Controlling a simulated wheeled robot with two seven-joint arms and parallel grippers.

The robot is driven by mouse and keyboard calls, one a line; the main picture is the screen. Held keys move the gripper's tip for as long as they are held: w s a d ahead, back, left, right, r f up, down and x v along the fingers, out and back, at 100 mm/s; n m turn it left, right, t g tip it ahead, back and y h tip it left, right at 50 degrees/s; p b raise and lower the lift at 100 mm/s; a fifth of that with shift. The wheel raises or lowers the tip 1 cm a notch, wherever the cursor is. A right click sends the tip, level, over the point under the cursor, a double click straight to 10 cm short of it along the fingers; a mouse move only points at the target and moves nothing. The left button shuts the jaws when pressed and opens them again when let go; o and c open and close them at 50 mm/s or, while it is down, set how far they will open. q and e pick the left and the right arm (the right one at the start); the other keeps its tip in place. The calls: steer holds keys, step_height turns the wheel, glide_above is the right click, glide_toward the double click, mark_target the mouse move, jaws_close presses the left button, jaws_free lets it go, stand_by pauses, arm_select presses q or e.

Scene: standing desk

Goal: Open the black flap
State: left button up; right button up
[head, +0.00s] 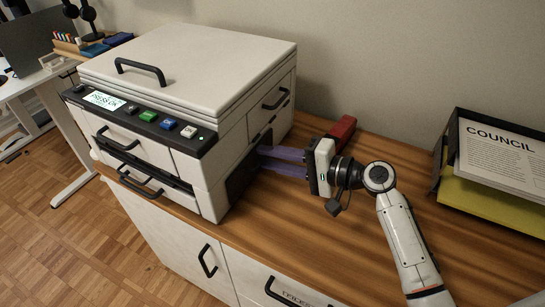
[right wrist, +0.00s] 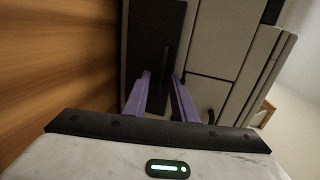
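The black flap (head: 241,176) is a dark panel low on the right side of a white office machine (head: 195,75). In the right wrist view the dark panel (right wrist: 150,35) stands ahead of the fingers. My right gripper (head: 262,158) reaches in from the right, its two purple fingers pointing left at the flap's far part. In the right wrist view the fingers (right wrist: 161,76) are apart, with a dark gap between them. Their tips are close to the panel; I cannot tell whether they touch it. My left gripper is not in view.
The machine stands on a wooden cabinet top (head: 300,215). A red object (head: 342,130) lies behind my right gripper. A black tray (head: 448,150) with papers and a yellow folder is at the right. Wood between machine and tray is mostly clear. A white desk (head: 40,75) stands at far left.

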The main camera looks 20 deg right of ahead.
jaws_close()
stand_by(1.4)
